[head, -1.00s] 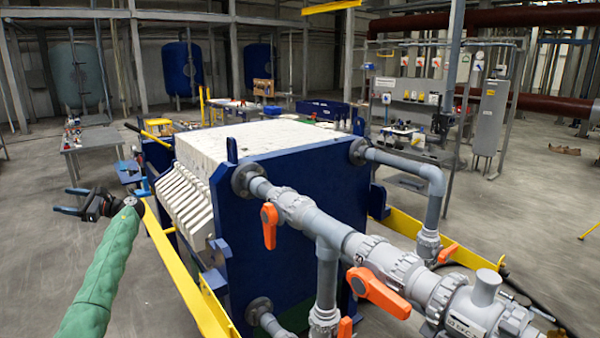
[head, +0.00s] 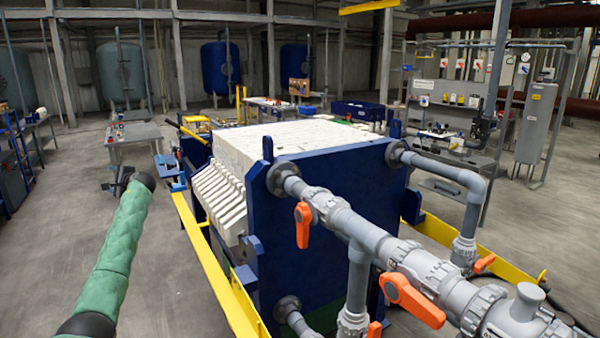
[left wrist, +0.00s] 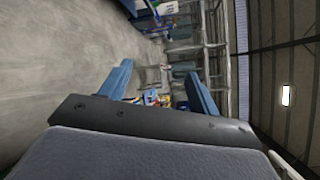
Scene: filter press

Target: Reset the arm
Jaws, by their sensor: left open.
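My left arm, in a green sleeve, reaches up from the lower left in the head view. Its left gripper (head: 116,184) is small and partly hidden behind the black wrist, over the open floor left of the filter press. In the left wrist view the left gripper (left wrist: 160,86) shows two blue fingers spread apart with nothing between them. The filter press (head: 335,190) has a blue end plate and white filter plates. The left gripper is apart from it. My right gripper is in neither view.
A yellow rail (head: 215,275) runs along the press's left side. Grey pipes (head: 365,235) with orange valve handles (head: 408,298) stick out in front. A grey table (head: 136,132) stands behind the gripper.

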